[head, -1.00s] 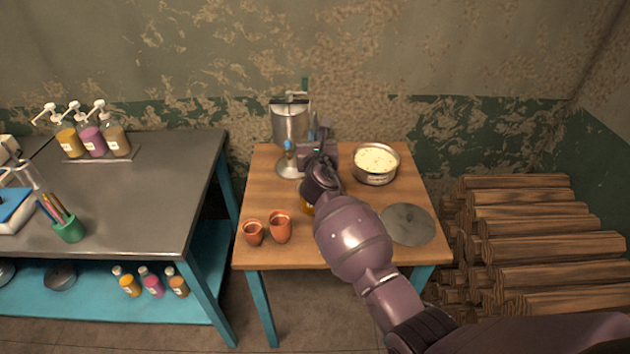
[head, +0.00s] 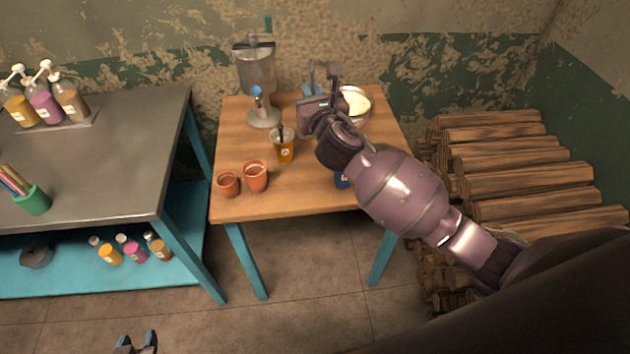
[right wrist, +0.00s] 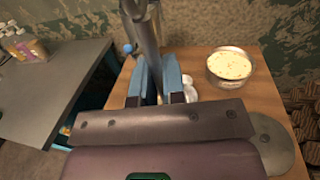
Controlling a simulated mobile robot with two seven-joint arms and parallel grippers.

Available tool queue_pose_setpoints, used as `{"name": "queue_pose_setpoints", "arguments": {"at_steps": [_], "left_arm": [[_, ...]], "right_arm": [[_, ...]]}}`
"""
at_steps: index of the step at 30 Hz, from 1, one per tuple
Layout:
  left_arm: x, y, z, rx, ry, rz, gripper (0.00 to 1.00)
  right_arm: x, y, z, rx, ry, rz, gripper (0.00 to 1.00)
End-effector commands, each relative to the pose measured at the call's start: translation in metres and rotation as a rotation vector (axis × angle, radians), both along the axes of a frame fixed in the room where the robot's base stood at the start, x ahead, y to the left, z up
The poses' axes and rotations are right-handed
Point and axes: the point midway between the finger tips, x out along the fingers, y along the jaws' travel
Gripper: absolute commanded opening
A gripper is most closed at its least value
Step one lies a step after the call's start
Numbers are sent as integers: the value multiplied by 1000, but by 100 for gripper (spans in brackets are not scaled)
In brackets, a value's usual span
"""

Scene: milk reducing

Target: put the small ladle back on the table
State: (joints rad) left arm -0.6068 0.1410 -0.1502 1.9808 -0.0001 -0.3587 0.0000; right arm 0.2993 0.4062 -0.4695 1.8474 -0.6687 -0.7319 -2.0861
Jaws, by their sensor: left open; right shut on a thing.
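My right gripper (head: 322,80) is over the back of the wooden table (head: 310,190), between the metal dispenser and the pot. My left gripper (head: 137,343) is open and empty at the bottom edge of the head view, low and left of the wooden table.
The metal dispenser (head: 257,75) stands left of my right gripper, the pot of pale food (head: 355,106) right of it. A round grey lid (right wrist: 274,140) lies at right. Logs (head: 520,165) are stacked beyond.

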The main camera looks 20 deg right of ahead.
Motion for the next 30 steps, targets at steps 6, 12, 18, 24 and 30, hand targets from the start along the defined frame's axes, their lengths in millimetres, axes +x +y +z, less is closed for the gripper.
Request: {"name": "queue_pose_setpoints", "arguments": {"at_steps": [6,12,18,24,30], "left_arm": [[0,0,-1,0,3,0,43],[0,0,-10,1,5,0,43],[2,0,-20,1,3,-2,43],[3,-1,-36,1,3,-4,43],[2,-1,-47,1,8,-3,43]], "right_arm": [[-11,7,1,1,1,-10,0],[-11,6,-37,3,2,-16,0],[-11,6,-82,2,3,-17,0],[-11,7,-125,2,2,-16,0],[-11,6,-149,2,0,-15,0]]}}
